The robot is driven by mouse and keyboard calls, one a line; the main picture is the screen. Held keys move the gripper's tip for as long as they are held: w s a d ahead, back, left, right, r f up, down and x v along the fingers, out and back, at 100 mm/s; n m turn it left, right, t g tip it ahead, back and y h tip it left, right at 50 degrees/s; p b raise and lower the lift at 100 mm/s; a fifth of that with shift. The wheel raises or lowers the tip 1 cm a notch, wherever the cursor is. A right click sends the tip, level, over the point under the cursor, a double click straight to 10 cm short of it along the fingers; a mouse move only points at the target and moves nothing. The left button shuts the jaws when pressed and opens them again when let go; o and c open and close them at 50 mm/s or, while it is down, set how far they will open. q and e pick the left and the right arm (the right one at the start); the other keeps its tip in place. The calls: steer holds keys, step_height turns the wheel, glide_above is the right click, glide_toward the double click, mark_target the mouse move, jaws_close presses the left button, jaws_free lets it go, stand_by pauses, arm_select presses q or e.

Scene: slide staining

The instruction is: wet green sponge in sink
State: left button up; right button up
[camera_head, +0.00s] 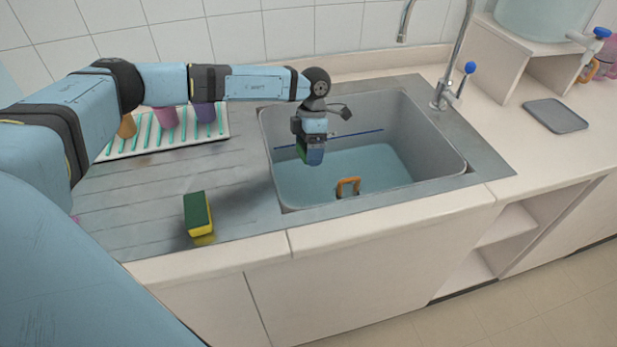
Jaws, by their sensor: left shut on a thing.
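My left gripper (313,136) reaches over the sink (435,120) from the left and points down. It is shut on a small sponge-like block (311,153), green on its left side and blue on its right. The gripper hides the block's top. The block hangs over the left half of the sink; I cannot tell whether it touches the water (385,165). Another sponge (198,213), dark green above and yellow below, lies on the metal drainboard left of the sink. My right gripper is not in view.
A drying rack (150,142) with several cups stands behind the drainboard, partly under my left arm. An orange handle-shaped thing (347,187) is at the sink's front wall. The faucet (455,60) rises at the back right. A grey tray (555,116) lies on the right counter.

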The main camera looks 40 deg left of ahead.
arm_select(q)
steer(key=shift+r+p, duration=0.85)
steer(key=shift+r, duration=0.75)
steer(key=shift+r+p, duration=0.45)
steer(key=shift+r, duration=0.2)
steer(key=shift+r+p, duration=0.85)
steer(key=shift+r, duration=0.45)
steer(key=shift+r+p, duration=0.45)
steer(key=shift+r, duration=0.25)
steer(key=shift+r+p, duration=0.3)
steer(key=shift+r, duration=0.3)
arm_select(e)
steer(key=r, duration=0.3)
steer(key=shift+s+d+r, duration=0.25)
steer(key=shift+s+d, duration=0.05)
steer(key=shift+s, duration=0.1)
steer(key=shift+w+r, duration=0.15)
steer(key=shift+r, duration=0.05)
